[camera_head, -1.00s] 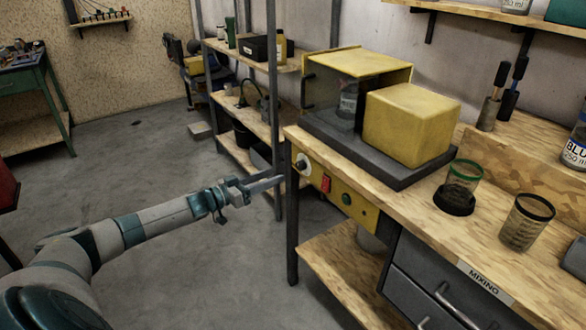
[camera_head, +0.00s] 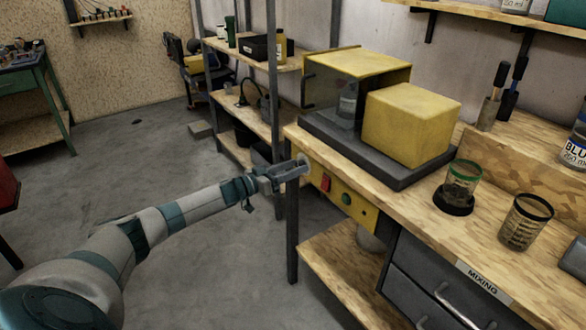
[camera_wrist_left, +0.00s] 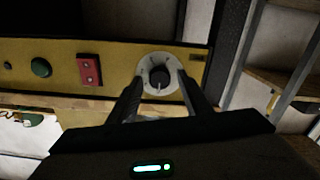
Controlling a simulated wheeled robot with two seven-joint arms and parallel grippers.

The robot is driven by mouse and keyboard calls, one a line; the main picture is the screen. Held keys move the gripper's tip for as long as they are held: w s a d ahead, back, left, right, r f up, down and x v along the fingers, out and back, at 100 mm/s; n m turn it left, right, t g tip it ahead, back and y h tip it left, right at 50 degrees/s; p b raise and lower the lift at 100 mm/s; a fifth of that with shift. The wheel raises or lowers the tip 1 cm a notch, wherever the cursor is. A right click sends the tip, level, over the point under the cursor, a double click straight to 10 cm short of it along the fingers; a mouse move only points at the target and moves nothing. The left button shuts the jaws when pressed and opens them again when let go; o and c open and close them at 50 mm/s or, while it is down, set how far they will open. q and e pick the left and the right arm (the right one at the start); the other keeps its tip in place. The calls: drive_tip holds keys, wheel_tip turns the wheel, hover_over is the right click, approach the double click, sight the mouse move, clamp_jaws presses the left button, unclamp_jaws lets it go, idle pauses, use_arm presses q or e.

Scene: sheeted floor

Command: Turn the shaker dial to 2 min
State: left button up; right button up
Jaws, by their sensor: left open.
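The shaker dial (camera_wrist_left: 159,77) is a black knob on a round pale plate, on a yellow control panel (camera_wrist_left: 115,57). In the left wrist view it sits between the fingertips of my left gripper (camera_wrist_left: 158,88), which is open with one finger on each side of it. I cannot tell whether the fingers touch the knob. In the head view my left gripper (camera_head: 300,166) reaches the left end of the panel and covers the dial. The shaker (camera_head: 385,65) is a yellow machine with a dark base on the bench, with a bottle (camera_head: 348,99) inside. My right gripper is not in view.
A red switch (camera_head: 325,183) and a green button (camera_head: 346,199) are on the panel beside the dial. A dark bench leg (camera_head: 292,225) stands below the gripper. Two cups (camera_head: 526,222) stand on the bench at the right. Open floor lies at left.

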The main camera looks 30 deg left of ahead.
use_arm(q)
drive_tip(key=shift+c, duration=0.7)
drive_tip(key=c, duration=0.9)
drive_tip(key=shift+c, duration=0.2)
drive_tip(key=shift+m, duration=0.4)
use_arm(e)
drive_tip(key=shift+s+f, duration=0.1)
use_arm(q)
drive_tip(key=shift+d+f+m+b, duration=0.1)
drive_tip(key=shift+m+b, duration=1.5)
drive_tip(key=shift+m, duration=3.2)
drive_tip(key=shift+d+f+m+b, duration=0.1)
drive_tip(key=shift+m+b, duration=1.5)
drive_tip(key=shift+m, duration=3.2)
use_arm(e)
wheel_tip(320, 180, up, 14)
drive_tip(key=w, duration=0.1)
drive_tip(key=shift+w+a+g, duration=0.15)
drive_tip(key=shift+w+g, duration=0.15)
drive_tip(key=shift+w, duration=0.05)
